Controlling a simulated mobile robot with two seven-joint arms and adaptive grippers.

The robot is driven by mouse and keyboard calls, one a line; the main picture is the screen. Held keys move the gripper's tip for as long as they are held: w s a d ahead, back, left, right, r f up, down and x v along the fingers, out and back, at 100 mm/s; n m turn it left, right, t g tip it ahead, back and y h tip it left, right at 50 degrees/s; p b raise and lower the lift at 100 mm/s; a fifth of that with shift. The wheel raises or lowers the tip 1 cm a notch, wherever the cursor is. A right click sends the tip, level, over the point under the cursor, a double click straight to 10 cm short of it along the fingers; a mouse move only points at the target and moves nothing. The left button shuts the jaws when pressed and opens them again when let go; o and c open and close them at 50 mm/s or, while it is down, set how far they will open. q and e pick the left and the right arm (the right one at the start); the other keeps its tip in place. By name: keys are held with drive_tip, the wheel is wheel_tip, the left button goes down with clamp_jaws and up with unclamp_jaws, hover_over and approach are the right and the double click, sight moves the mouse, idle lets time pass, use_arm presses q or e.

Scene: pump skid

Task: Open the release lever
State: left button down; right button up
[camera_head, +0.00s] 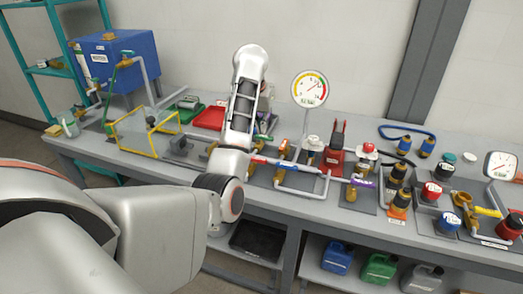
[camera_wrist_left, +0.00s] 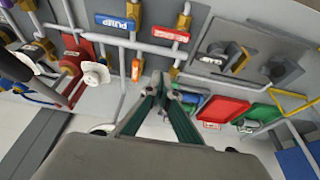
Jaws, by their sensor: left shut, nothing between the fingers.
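No part is readably marked as the release lever, so I cannot tell which one it is. A red fitting with upright prongs (camera_head: 334,158) stands right of my left arm. My left gripper (camera_wrist_left: 160,78) is shut and empty in the wrist view, its tips near the pipework; contact is unclear. In the head view my left arm hides its fingertips. My right gripper is not in view.
A pressure gauge (camera_head: 310,88) stands behind the pipes. Left are a yellow frame (camera_head: 122,135), a red tray (camera_head: 209,118) and a blue tank (camera_head: 118,60). Valves and fittings crowd the right side, with a yellow-handled fitting (camera_head: 488,211). Jerrycans (camera_head: 380,267) stand on the shelf below.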

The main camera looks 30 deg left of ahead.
sight(256, 162)
use_arm(q)
drive_tip(key=x, duration=1)
drive_tip(key=shift+s+d+f+b, duration=0.1)
drive_tip(key=shift+d+b, duration=0.05)
drive_tip(key=shift+b, duration=0.2)
drive_tip(key=shift+s+d+p, duration=0.2)
drive_tip(key=shift+s, duration=0.65)
drive_tip(key=shift+s+d+p, duration=0.2)
drive_tip(key=shift+s, duration=0.65)
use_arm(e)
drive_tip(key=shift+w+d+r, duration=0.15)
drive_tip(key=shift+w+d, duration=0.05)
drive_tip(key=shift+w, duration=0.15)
use_arm(q)
drive_tip(key=shift+w, duration=0.1)
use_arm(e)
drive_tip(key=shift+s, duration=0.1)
